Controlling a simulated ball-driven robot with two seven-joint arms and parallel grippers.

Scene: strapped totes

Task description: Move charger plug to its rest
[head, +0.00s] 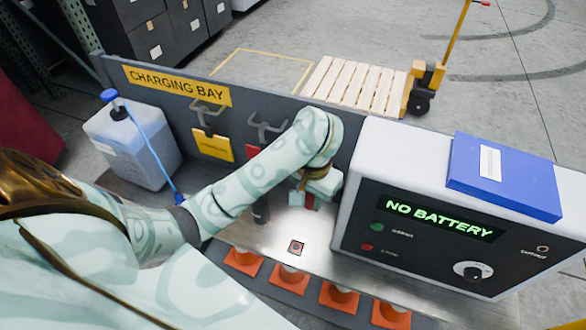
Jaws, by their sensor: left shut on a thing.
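My left gripper (316,192) is above the metal bench, just left of the white charger box (420,200). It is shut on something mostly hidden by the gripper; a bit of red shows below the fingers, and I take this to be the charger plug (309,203). On the grey panel behind, one hook carries a yellow tag (213,146); a second hook (266,128) has a red piece below it, partly hidden by my arm. Which of these is the plug's rest I cannot tell. My right gripper is not in view.
The charger box reads "NO BATTERY" and has a blue case (503,177) on top. A dark cylinder (260,209) stands by my forearm. A small square with a red centre (296,247) lies on the bench. Orange cones (338,298) line the front; a jug (133,145) stands left.

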